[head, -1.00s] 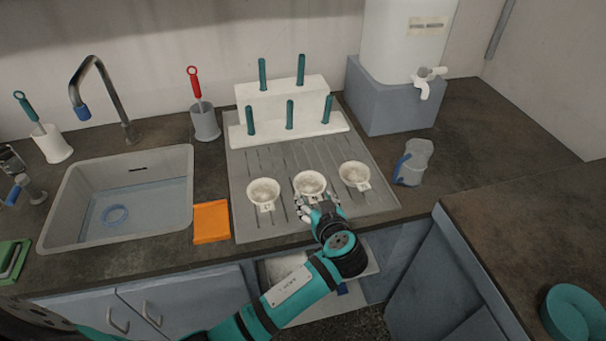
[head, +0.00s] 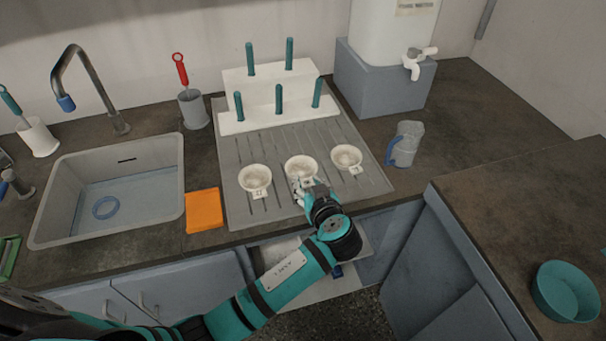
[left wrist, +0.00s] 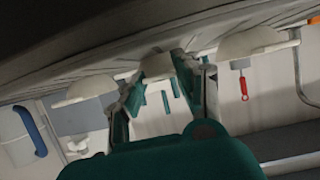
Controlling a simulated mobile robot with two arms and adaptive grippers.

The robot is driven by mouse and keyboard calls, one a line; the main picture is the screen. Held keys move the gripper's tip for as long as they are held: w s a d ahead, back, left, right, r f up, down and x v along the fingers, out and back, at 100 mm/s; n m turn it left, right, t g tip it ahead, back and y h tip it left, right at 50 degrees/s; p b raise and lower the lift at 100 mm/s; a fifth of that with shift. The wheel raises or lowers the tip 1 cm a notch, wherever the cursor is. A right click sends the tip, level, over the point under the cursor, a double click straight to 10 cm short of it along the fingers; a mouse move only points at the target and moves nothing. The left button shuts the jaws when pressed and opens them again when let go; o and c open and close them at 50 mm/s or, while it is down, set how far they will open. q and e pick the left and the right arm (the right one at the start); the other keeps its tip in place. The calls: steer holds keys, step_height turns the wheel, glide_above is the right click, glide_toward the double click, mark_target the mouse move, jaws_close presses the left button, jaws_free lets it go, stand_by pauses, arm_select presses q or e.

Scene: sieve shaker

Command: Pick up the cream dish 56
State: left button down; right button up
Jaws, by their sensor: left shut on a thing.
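Three small cream dishes with label tabs stand in a row on the grey draining board: a left one (head: 255,177), a middle one (head: 301,167) and a right one (head: 347,156). The numbers on their tabs are too small to read. My left gripper (head: 304,187) is at the near side of the middle dish, shut on it at its tab; the fingers hide part of the tab. In the upside-down left wrist view the middle dish (left wrist: 160,64) is at my left gripper's fingers (left wrist: 172,78). I cannot tell whether it is clear of the board. My right gripper is out of view.
A white peg rack (head: 270,120) stands behind the dishes. An orange pad (head: 203,210) and the sink (head: 55,205) are to the left. A blue-handled jug (head: 405,145) and a water tank on a grey block (head: 385,85) are to the right.

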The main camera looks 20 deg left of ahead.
arm_select(q)
steer(key=shift+r, duration=0.65)
step_height(320, 180, up, 2)
steer(key=shift+r+b, duration=0.1)
steer(key=shift+b, duration=0.2)
steer(key=s+r+b, duration=0.1)
steer(key=s+b, duration=0.1)
steer(key=s, duration=1.3)
steer(key=w+a+r+m+t+h+p, duration=0.2)
steer(key=w+a+r+m+h, duration=0.2)
steer(key=r+m+h, duration=0.2)
steer(key=shift+w+r+m+h, duration=0.25)
steer(key=shift+r+m+h, duration=0.15)
steer(key=shift+r+h, duration=0.45)
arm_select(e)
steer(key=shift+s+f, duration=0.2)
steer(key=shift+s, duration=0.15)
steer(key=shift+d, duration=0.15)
